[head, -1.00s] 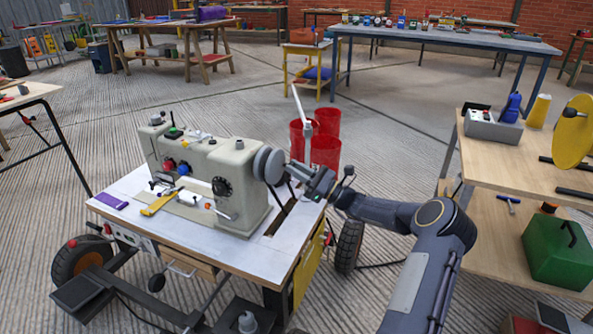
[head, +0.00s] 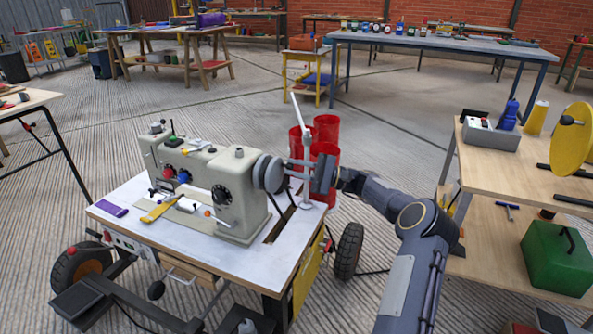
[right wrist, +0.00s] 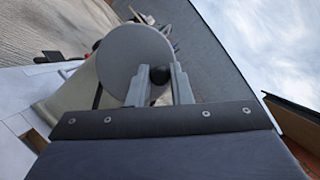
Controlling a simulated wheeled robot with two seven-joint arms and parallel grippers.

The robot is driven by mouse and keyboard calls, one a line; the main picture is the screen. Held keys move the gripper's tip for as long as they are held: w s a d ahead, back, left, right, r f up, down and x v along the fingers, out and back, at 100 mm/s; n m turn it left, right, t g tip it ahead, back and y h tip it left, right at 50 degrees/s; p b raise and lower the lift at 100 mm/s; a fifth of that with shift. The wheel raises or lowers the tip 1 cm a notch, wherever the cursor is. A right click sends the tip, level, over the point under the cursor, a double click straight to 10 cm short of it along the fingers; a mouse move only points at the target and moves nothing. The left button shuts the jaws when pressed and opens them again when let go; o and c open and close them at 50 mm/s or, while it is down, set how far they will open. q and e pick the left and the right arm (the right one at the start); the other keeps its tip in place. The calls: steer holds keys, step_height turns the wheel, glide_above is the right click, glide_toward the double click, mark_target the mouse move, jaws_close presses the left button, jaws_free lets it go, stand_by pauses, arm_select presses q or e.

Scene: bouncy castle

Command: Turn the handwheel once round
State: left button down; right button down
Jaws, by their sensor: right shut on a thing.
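A cream sewing machine (head: 238,190) stands on a white-topped table (head: 150,232). The handwheel (head: 268,172) is a grey disc at the machine's right end. It fills the upper middle of the right wrist view (right wrist: 133,52). A dark round knob (right wrist: 159,75) sits at the disc's right side in that view. My right gripper (right wrist: 158,86) is shut on this knob, with one grey finger on each side of it. In the head view the gripper (head: 290,168) reaches the wheel from the right. My left gripper is not in view.
A white upright rod (head: 303,130) stands on the table close to my right gripper. Red bins (head: 326,130) are behind it. A yellow tool (head: 158,210) and a purple block (head: 109,209) lie on the tabletop. A wooden shelf (head: 520,160) stands to the right.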

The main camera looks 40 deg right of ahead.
mark_target(275, 168)
steer(key=n, duration=0.1)
steer(key=n+g, duration=0.1)
steer(key=n, duration=0.1)
steer(key=shift+s+a+r+g, duration=0.15)
steer(key=shift+a+r+g, duration=0.15)
steer(key=shift+r, duration=0.1)
steer(key=n, duration=0.2)
steer(key=n+g, duration=0.1)
steer(key=shift+s+a+r+h, duration=0.15)
steer(key=shift+a+r+h, duration=0.1)
steer(key=shift+h, duration=0.15)
steer(key=shift+s+a+r+n+g+h+b, duration=0.15)
steer(key=shift+a+n+h+b, duration=0.15)
steer(key=shift+n, duration=0.45)
steer(key=shift+s+a+n+g+h+b, duration=0.1)
steer(key=shift+a+n+g+h+b, duration=0.1)
steer(key=shift+n+b, duration=0.45)
steer(key=shift+s+a+r+n+g+h+b, duration=0.1)
steer(key=shift+a+n+g+h+b, duration=0.1)
steer(key=shift+n, duration=0.7)
steer(key=c, duration=1.3)
jaws_free()
steer(key=shift+d, duration=0.1)
